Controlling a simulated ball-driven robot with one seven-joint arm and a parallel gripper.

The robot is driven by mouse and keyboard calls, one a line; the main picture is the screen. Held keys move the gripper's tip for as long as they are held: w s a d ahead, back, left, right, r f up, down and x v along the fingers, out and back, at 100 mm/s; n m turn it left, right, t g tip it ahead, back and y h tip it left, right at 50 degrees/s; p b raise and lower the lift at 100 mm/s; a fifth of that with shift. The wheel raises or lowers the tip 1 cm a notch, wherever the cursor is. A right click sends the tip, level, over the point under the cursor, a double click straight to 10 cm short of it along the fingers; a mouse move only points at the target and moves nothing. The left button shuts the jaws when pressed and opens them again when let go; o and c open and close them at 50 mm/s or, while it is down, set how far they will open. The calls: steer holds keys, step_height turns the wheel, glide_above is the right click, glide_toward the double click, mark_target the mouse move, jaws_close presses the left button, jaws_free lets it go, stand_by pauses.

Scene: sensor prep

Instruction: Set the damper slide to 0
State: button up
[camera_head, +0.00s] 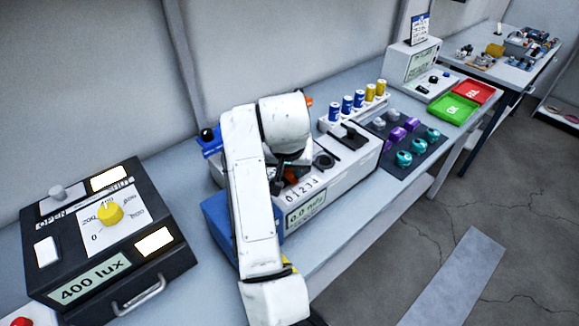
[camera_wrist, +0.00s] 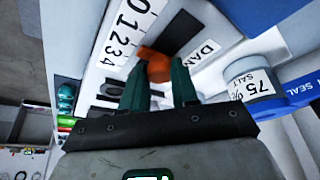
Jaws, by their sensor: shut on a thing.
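The damper slide's orange knob (camera_wrist: 154,66) sits between my fingertips in the wrist view. My gripper (camera_wrist: 160,72) is shut on it, with one green finger at each side. A dark slot (camera_wrist: 180,32) runs up from the knob. Beside it is the printed scale (camera_wrist: 122,34), 0 at the top and 4 at the bottom. The knob appears nearer the high-number end; its exact reading cannot be told. In the head view my arm hides most of the slide; a bit of orange shows at my gripper (camera_head: 289,176). The white instrument (camera_head: 340,181) has a "0.0" display (camera_head: 306,208).
A black "400 lux" box (camera_head: 105,250) stands at left. A blue box (camera_head: 214,218) is behind my arm. Blue and yellow vials (camera_head: 359,98) stand in a rack behind the instrument. A dark mat (camera_head: 425,151) with knobs and green and red trays (camera_head: 453,108) lie to the right.

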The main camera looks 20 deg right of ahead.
jaws_close()
steer(key=a, duration=0.2)
steer(key=s+a, duration=0.1)
steer(key=a, duration=0.1)
steer(key=shift+s+a+p, duration=0.1)
steer(key=shift+s+p, duration=0.05)
steer(key=shift+p, duration=0.15)
steer(key=o, duration=1)
jaws_free()
steer(key=shift+a, duration=0.15)
steer(key=shift+r, duration=0.1)
steer(key=v, duration=1)
steer(key=shift+s+r+b, duration=0.15)
steer(key=shift+r+b, duration=0.15)
steer(key=shift+b, duration=0.1)
